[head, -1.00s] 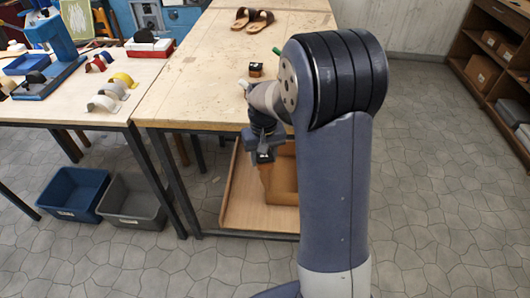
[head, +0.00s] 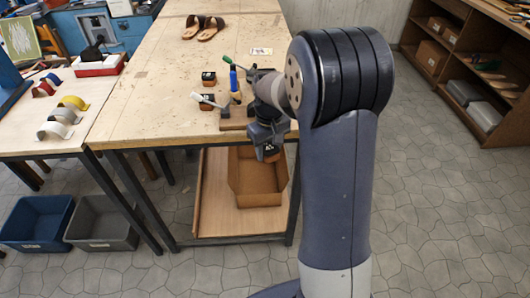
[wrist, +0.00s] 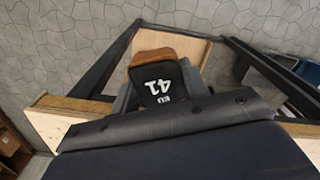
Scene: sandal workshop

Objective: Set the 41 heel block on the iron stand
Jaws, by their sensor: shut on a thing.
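My gripper (head: 268,148) is shut on the 41 heel block (head: 269,153), a dark block with a tan-brown top or edge. It hangs in front of the workbench's front edge, above the open box on the lower shelf. In the wrist view the 41 heel block (wrist: 160,84) shows its white "41" label, held between the jaws. I cannot make out the iron stand for certain; my arm hides part of the bench.
The workbench (head: 165,110) also bears a blue-handled tool (head: 233,79), a green-handled tool (head: 228,60) and sandals (head: 203,28). A cardboard box (head: 258,190) stands on its lower shelf. The bench's left half is mostly clear. Blue and grey bins (head: 104,222) stand on the floor.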

